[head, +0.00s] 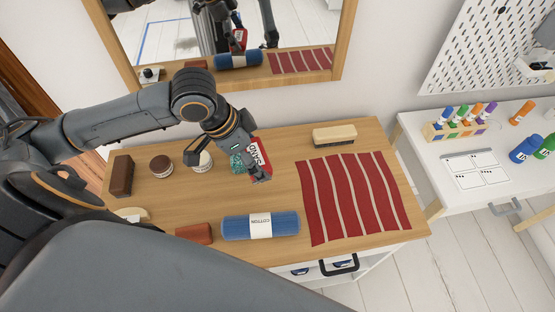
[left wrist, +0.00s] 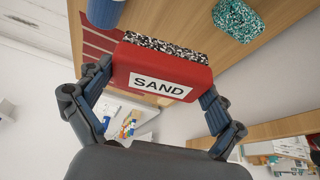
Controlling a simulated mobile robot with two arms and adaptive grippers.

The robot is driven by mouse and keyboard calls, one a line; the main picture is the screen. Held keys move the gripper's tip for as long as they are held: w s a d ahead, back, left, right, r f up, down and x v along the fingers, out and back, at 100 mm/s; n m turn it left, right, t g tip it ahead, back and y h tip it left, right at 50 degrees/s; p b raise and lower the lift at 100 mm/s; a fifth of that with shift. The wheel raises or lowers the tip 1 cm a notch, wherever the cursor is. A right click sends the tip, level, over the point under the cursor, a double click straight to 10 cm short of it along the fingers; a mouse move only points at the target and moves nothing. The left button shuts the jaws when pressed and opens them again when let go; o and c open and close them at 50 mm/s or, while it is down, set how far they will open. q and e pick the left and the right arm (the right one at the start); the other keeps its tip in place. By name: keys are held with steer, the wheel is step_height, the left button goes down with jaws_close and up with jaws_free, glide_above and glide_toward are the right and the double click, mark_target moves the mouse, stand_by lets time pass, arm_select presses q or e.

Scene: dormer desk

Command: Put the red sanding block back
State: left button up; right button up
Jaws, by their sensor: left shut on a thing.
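The red sanding block (head: 264,153) has a white label reading SAND and a black-and-white speckled face. My left gripper (head: 252,163) is shut on it, above the wooden desk (head: 290,150). In the left wrist view the red sanding block (left wrist: 150,62) sits between the two fingers, with its label facing the camera and its speckled face toward the desk. Whether it touches the desk is hard to tell. My right gripper is not in view.
A teal speckled lump (head: 236,161), white jar (head: 201,161), brown tin (head: 161,165) and brown block (head: 122,176) stand left. A blue cotton roll (head: 240,227) and rust bar (head: 195,233) lie in front. A brush (head: 334,134) and red-striped mat (head: 334,198) are right. A mirror (head: 335,68) stands behind.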

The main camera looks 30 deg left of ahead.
arm_select(q)
steer(key=shift+s+a+f+m+g, duration=0.15)
steer(key=shift+s+a+f+m, duration=0.1)
steer(key=shift+s+m, duration=0.2)
steer(key=shift+s+a+f+m+g, duration=0.15)
steer(key=shift+s+f+m, duration=0.1)
steer(key=shift+s+m, duration=0.2)
steer(key=shift+w+f, duration=0.1)
steer(key=shift+w, duration=0.05)
steer(key=w+f, duration=0.3)
steer(key=w, duration=0.1)
steer(key=w+f+p, duration=0.1)
steer(key=w+f, duration=0.2)
steer(key=w, duration=0.1)
steer(key=w+f, duration=0.3)
steer(key=w, duration=0.2)
steer(key=shift+a+p, duration=0.35)
steer(key=shift+p, duration=0.05)
steer(key=shift+w+f, duration=0.4)
steer(key=shift+f, duration=0.05)
step_height(320, 180, down, 2)
steer(key=shift+f+p, duration=0.15)
steer(key=shift+p, duration=0.4)
steer(key=shift+a+f, duration=0.1)
steer(key=shift+f, duration=0.3)
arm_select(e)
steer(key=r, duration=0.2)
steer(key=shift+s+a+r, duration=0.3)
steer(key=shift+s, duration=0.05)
